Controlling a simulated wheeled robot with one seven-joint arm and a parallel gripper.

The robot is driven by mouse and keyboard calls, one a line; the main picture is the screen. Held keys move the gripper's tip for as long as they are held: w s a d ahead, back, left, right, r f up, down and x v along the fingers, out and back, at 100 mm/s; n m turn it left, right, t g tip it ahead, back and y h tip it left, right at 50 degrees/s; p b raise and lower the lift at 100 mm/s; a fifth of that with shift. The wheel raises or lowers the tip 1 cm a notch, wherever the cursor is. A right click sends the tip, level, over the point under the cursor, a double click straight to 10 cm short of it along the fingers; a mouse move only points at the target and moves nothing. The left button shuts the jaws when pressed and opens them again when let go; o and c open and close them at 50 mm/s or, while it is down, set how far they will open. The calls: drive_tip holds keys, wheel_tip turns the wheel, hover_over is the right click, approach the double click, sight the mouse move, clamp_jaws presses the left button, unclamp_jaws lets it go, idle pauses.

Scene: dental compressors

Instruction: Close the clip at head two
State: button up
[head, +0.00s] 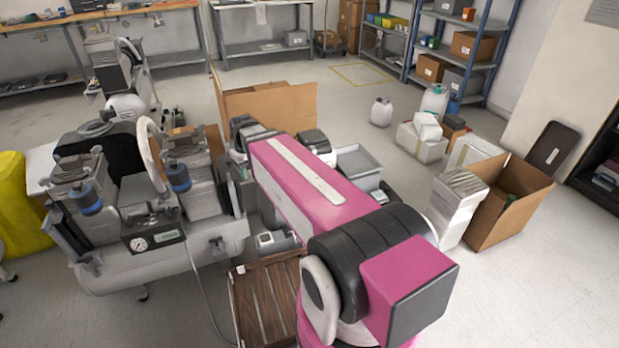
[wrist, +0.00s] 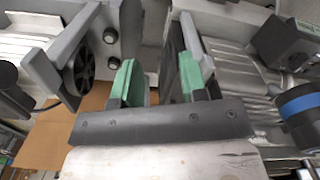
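In the wrist view my gripper (wrist: 160,80) has two green-padded fingers standing apart, with a gap between them and nothing clearly held. A light-grey bar (wrist: 197,48), possibly a clip, lies right beside the right finger; I cannot tell whether they touch. A similar grey bar (wrist: 66,48) stands tilted at the left, by a black round fan-like part. Ribbed grey compressor heads (wrist: 238,65) lie on both sides. In the head view the compressor (head: 140,265) has heads with blue filters; my pink arm hides my gripper and the nearby clips. No label for head two is readable.
A wooden crate (head: 265,305) stands on the floor by the compressor. An open cardboard box (head: 265,103) is behind it. A grey bin (head: 358,165) sits behind my arm, and another open box (head: 510,205) stands at right. The floor at the lower right is clear.

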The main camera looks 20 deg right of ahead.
drive_tip(key=s+d+f+m, duration=0.5)
drive_tip(key=s+d+f, duration=0.2)
drive_tip(key=d, duration=0.4)
drive_tip(key=w+d+t, duration=0.1)
drive_tip(key=w+d, duration=0.2)
drive_tip(key=d, duration=0.2)
drive_tip(key=w+d+f+m+t, duration=0.1)
drive_tip(key=w+d, duration=0.1)
drive_tip(key=d, duration=0.4)
drive_tip(key=shift+w+d+f+t+h, duration=0.25)
drive_tip(key=shift+w+f+t+h, duration=0.05)
drive_tip(key=shift+w+t, duration=0.1)
drive_tip(key=s+a+g, duration=0.1)
drive_tip(key=s+a, duration=0.3)
drive_tip(key=a, duration=0.2)
drive_tip(key=s+a+r+n+g, duration=0.1)
drive_tip(key=s+a, duration=0.2)
drive_tip(key=a, duration=0.4)
drive_tip(key=shift+s+r+g, duration=0.2)
drive_tip(key=shift+s+g, duration=0.2)
